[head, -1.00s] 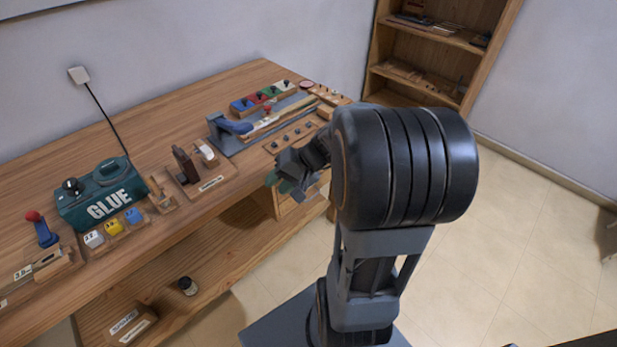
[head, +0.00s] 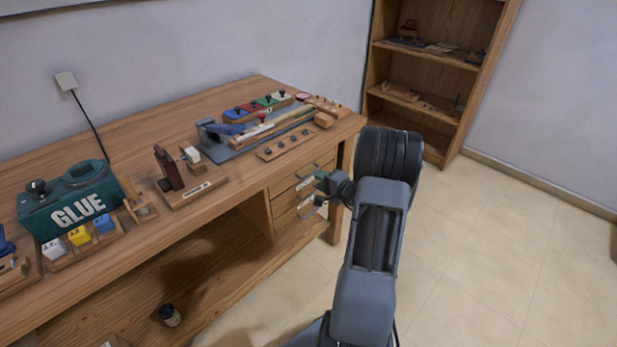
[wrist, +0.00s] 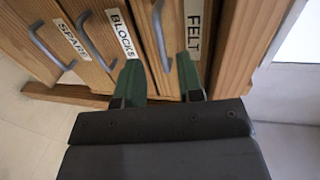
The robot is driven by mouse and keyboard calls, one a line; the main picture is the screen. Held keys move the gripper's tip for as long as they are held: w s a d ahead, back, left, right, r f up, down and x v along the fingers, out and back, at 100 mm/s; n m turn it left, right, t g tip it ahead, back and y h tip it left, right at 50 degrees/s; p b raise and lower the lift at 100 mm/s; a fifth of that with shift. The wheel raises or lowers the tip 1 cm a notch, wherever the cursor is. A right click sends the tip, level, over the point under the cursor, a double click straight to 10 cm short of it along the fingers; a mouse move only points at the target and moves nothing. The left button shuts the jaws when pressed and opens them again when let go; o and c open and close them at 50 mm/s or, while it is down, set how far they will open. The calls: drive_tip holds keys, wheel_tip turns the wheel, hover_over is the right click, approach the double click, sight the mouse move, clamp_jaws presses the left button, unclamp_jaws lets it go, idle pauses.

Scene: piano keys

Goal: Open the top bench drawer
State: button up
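The top bench drawer is the one labelled FELT (wrist: 194,22), nearest the bench top; its wooden front (head: 285,187) looks closed in the head view. Its grey bar handle (wrist: 160,35) runs between my two green fingertips in the wrist view. My gripper (wrist: 160,82) is open, with a finger on each side of the handle's near end; I cannot tell whether either finger touches it. In the head view my gripper (head: 322,184) is at the drawer fronts, and my arm hides part of that area.
Below are the drawers labelled BLOCKS (wrist: 122,36) and SPARE (wrist: 72,40), each with a grey handle and seemingly closed. The bench top (head: 235,98) holds a glue pot (head: 75,205) and several tools. The tiled floor (head: 470,235) to the right is clear. A shelf (head: 430,75) stands behind.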

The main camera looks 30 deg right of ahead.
sight(309, 175)
drive_tip(key=shift+x, duration=3.2)
drive_tip(key=shift+c, duration=0.4)
clamp_jaws()
